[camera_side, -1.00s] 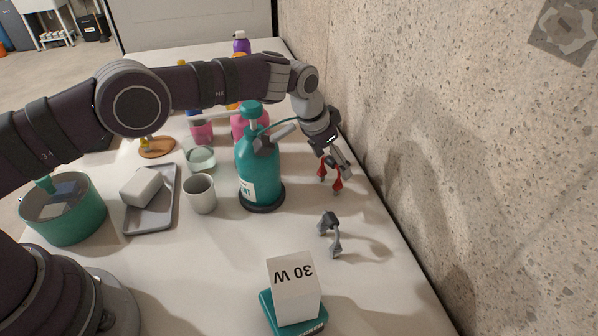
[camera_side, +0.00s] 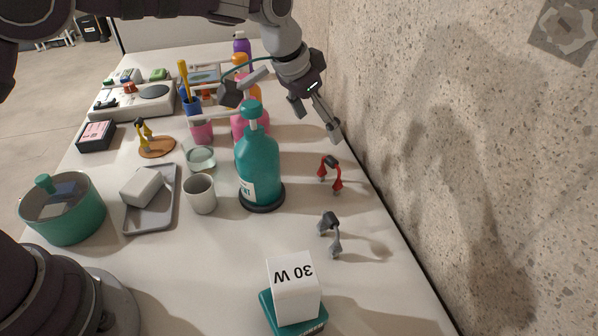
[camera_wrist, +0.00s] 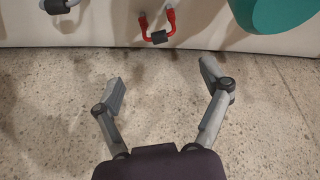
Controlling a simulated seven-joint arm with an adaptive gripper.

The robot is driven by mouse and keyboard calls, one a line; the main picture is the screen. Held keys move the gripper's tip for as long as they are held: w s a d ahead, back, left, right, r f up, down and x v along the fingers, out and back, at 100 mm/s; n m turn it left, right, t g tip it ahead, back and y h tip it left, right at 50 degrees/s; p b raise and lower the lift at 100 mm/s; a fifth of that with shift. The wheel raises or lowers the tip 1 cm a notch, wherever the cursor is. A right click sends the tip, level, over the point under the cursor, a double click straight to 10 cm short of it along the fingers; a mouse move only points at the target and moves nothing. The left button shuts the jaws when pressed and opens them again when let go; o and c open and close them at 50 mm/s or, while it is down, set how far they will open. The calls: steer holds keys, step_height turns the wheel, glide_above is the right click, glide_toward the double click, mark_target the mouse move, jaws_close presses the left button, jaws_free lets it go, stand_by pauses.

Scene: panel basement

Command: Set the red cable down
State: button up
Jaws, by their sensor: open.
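The red cable (camera_side: 331,174) stands as a small arch on the white table, right of the teal pump bottle. It has red ends and a dark middle sleeve. It also shows in the wrist view (camera_wrist: 159,31), near the top centre. My gripper (camera_side: 320,117) is open and empty, raised above and behind the cable, near the wall. In the wrist view the open fingers (camera_wrist: 163,75) point toward the table edge, apart from the cable.
A grey cable (camera_side: 330,234) stands nearer the camera. The teal bottle (camera_side: 259,165) is close on the left. A white box marked 30 W (camera_side: 293,288) sits in front. The concrete wall (camera_side: 450,130) runs along the table's right edge.

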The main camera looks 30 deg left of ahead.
steer(key=s+a+r+n+t+y, duration=0.1)
steer(key=s+a+r+n, duration=0.1)
steer(key=s+a+r, duration=0.75)
steer(key=s+a+f+n, duration=0.2)
steer(key=s+a, duration=0.2)
steer(key=s, duration=0.8)
steer(key=shift+s+a+f+n+y, duration=0.2)
steer(key=shift+s+n+y, duration=0.1)
steer(key=shift+y, duration=0.1)
